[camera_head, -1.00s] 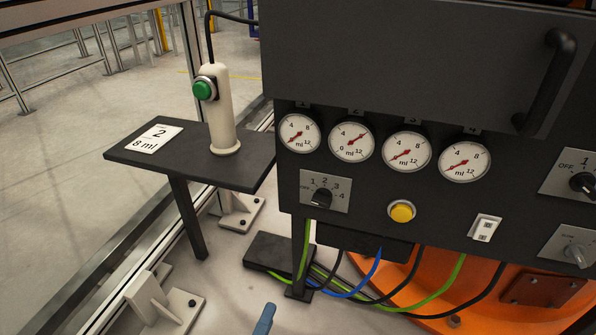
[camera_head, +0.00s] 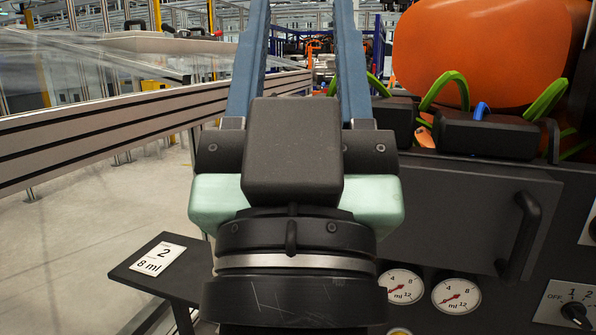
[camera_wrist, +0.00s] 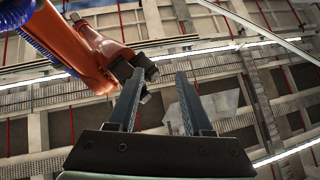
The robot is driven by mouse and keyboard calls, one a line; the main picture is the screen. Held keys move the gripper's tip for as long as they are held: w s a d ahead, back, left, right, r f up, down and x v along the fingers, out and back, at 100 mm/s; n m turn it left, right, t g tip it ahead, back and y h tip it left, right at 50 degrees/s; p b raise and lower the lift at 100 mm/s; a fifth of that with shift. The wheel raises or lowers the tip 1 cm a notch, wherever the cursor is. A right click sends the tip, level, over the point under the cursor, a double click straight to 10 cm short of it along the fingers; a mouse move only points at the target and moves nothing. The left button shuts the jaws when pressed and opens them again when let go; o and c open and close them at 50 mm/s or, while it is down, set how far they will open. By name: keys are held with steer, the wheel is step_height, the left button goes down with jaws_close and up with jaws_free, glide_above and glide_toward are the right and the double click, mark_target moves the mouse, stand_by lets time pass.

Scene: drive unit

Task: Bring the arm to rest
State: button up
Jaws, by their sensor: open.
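My gripper (camera_head: 303,40) rises in the middle of the head view, its two blue fingers pointing up and apart with nothing between them. It is open and empty. In the wrist view my gripper (camera_wrist: 160,100) also shows both fingers apart, pointing up toward the ceiling. My wrist and the gripper's body hide the pedestal with the green button and part of the dark control panel (camera_head: 470,210) behind them.
A dark shelf (camera_head: 125,275) with a card (camera_head: 161,259) reading "2, 8 ml" stands at lower left. The panel bears gauges (camera_head: 456,295), a handle (camera_head: 519,235) and a rotary switch (camera_head: 574,311). An orange machine (camera_head: 480,45) stands behind. A metal rail (camera_head: 100,138) runs at left.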

step_height(320, 180, up, 40)
steer(key=s+y+p, duration=0.1)
steer(key=p, duration=3.6)
steer(key=shift+s+a+f+t+p, duration=0.15)
steer(key=shift+f+t+p, duration=0.05)
steer(key=shift+t+p, duration=0.1)
